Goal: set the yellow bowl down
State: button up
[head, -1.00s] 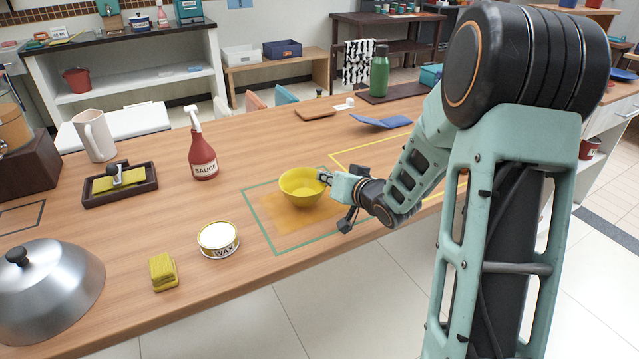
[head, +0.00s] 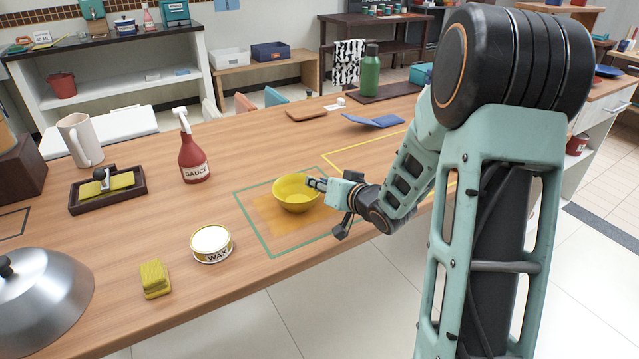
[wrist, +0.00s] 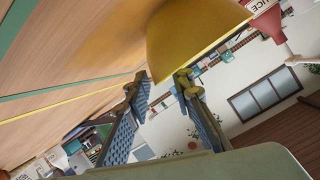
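The yellow bowl (head: 294,196) stands upright inside the green outline (head: 262,243) on the wooden table, over an orange patch. It appears to rest on the table. My gripper (head: 318,184) is at the bowl's right rim in the head view. In the wrist view my gripper (wrist: 160,92) has its two fingers apart, with a clear gap between them. The bowl (wrist: 195,38) is just beyond the fingertips there, and the right fingertip overlaps its edge. I cannot tell whether that finger still touches the bowl.
A wax tin (head: 211,245) and a yellow sponge (head: 155,279) are left of the outline. A red sauce bottle (head: 194,158) stands behind left. The table's front edge is close to the outline.

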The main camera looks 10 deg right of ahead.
jog(key=shift+s+d+r, duration=0.1)
jog(key=shift+s+r, duration=0.05)
jog(key=shift+r, duration=0.15)
jog(key=p+v, duration=0.3)
jog(key=v, duration=0.8)
jog(key=shift+s, duration=0.3)
jog(key=shift+d, duration=0.1)
